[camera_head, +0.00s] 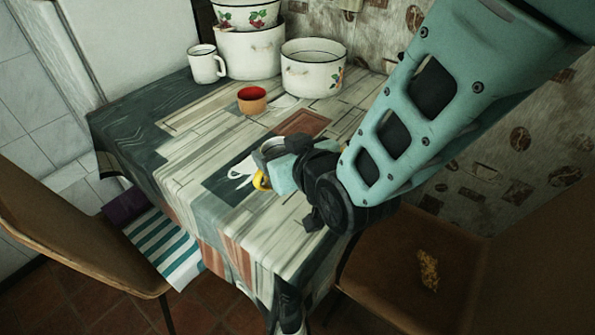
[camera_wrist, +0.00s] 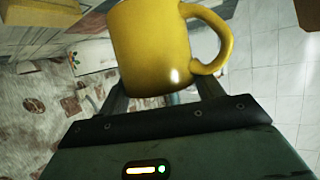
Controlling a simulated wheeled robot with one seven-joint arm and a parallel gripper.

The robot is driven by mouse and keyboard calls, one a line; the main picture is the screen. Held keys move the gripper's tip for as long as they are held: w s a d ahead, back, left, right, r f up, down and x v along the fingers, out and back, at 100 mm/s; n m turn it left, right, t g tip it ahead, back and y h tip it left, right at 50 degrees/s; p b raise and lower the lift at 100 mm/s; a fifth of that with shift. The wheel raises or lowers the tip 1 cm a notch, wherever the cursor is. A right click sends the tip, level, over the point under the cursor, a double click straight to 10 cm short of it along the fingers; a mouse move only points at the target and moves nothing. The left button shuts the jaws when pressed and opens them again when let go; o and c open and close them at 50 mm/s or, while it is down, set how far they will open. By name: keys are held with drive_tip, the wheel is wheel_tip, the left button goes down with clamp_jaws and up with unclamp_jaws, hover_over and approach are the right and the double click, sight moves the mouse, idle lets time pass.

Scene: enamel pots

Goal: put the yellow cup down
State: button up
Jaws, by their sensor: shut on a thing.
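The yellow cup (camera_wrist: 150,48) fills the upper middle of the wrist view, its handle to the right. My gripper (camera_wrist: 163,92) is shut on it, with one dark finger at each side of its lower part. In the head view, only a yellow bit of the cup (camera_head: 260,181) shows beside my gripper (camera_head: 279,166), which hides most of it. The cup is over the front right part of the table (camera_head: 190,165). I cannot tell whether it touches the tabletop.
A small orange-red bowl (camera_head: 252,101) stands on the table behind the cup. Further back are a white mug (camera_head: 203,68), a large white pot (camera_head: 245,56) with a floral bowl (camera_head: 240,17) on top, and another white pot (camera_head: 311,74). The table's left part is clear.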

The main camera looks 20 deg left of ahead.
wheel_tip(320, 180, down, 8)
drive_tip(key=shift+f, duration=0.1)
idle(0.4)
drive_tip(key=shift+f+b, duration=0.2)
drive_tip(key=shift+b, duration=0.15)
drive_tip(key=o, duration=1.1)
drive_tip(key=shift+r, duration=0.2)
